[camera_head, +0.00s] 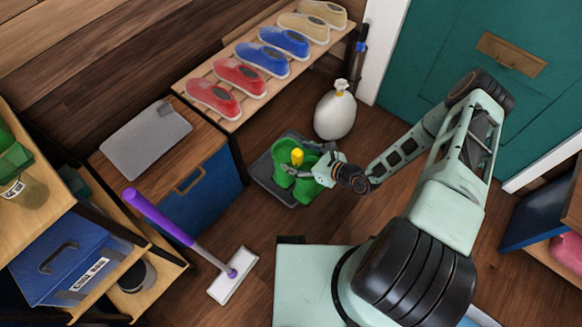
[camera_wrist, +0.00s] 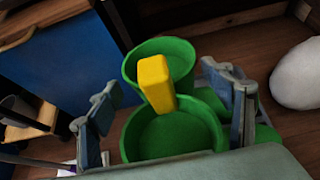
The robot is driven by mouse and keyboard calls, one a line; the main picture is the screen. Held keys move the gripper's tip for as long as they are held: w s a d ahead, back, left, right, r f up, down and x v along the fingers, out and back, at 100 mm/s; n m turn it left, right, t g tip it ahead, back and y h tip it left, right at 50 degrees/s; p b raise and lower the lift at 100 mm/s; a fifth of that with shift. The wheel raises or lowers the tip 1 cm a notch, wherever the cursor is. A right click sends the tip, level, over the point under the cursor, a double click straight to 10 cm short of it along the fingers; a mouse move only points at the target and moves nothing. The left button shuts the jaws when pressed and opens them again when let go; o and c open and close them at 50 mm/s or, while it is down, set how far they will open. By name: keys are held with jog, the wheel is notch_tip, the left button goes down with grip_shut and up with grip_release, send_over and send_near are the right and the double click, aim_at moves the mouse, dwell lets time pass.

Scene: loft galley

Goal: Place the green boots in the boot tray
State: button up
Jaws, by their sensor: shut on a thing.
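The green boots (camera_head: 292,175) stand upright, side by side, with a yellow block (camera_head: 297,155) between their tops. In the head view they are on or just above the dark boot tray (camera_head: 263,175); whether their soles touch it is hidden. The wrist view shows the open tops of the boots (camera_wrist: 172,138) and the yellow block (camera_wrist: 156,83) from above. My gripper (camera_head: 318,172) is at the boots' right side in the head view. In the wrist view my gripper's fingers (camera_wrist: 168,108) lie on either side of the nearer boot, shut on the boots.
A white sack (camera_head: 335,113) stands behind the tray. A shoe bench (camera_head: 222,108) with several shoes is at the back left. A blue-fronted cabinet (camera_head: 205,190) is left of the tray, and a purple-handled mop (camera_head: 232,277) is nearer. Floor right of the tray is partly clear.

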jog(key=s+a+f, duration=0.3)
jog(key=f, duration=0.1)
jog(key=w+f+b, duration=0.1)
jog(key=w, duration=0.1)
jog(key=w+f+b, duration=0.1)
jog(key=w+f, duration=0.1)
jog(key=w, duration=0.1)
jog(key=w+a+f+b, duration=0.1)
jog(key=w, duration=0.2)
jog(key=shift+f+b, duration=0.25)
jog(key=shift+b, duration=0.1)
jog(key=w+f+b, duration=0.5)
jog(key=f, duration=0.3)
jog(key=shift+a+f, duration=0.35)
jog(key=shift+a, duration=0.1)
jog(key=shift+w+b, duration=0.1)
jog(key=shift+b, duration=0.2)
jog(key=shift+f, duration=0.2)
jog(key=o, duration=2.1)
